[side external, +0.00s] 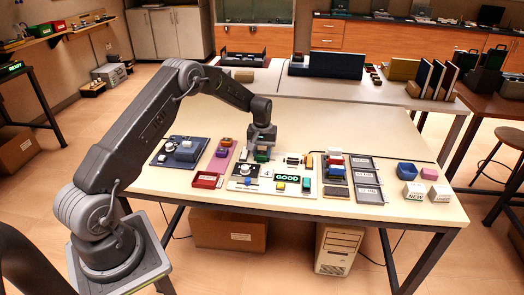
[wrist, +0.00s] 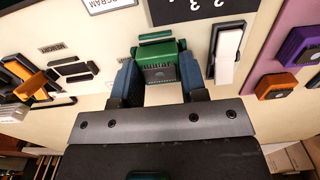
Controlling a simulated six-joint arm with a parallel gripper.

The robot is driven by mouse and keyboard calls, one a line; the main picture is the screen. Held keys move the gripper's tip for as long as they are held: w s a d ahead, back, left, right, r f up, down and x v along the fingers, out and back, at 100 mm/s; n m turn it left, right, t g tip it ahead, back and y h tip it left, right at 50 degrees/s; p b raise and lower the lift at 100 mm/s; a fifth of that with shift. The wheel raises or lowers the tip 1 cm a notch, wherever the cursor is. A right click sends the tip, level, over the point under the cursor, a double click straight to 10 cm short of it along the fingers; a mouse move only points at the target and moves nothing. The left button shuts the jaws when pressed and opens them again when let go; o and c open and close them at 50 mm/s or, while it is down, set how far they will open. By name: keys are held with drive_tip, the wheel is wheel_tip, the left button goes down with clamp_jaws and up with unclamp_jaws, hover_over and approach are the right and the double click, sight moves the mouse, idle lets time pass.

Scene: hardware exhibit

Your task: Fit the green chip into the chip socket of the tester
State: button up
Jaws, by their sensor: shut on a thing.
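The green chip (wrist: 158,52) is between the two fingers of my gripper (wrist: 160,82) in the wrist view, with a grey printed face towards the camera. The green chip (side external: 262,156) shows just below the fingers there. The chip socket is hidden by the chip and gripper, so I cannot tell whether the chip is seated or held just above it.
A white lever (wrist: 228,50) stands beside the gripper in the wrist view. A purple strip (side external: 222,153) with coloured chips and a red tray (side external: 207,180) lies left of the tester. Stacked coloured blocks (side external: 334,165) and grey trays (side external: 368,180) stand to its right. The table's back is clear.

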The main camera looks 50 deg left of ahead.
drive_tip(key=shift+f, duration=0.2)
drive_tip(key=o, duration=1.3)
drive_tip(key=shift+r, duration=3.75)
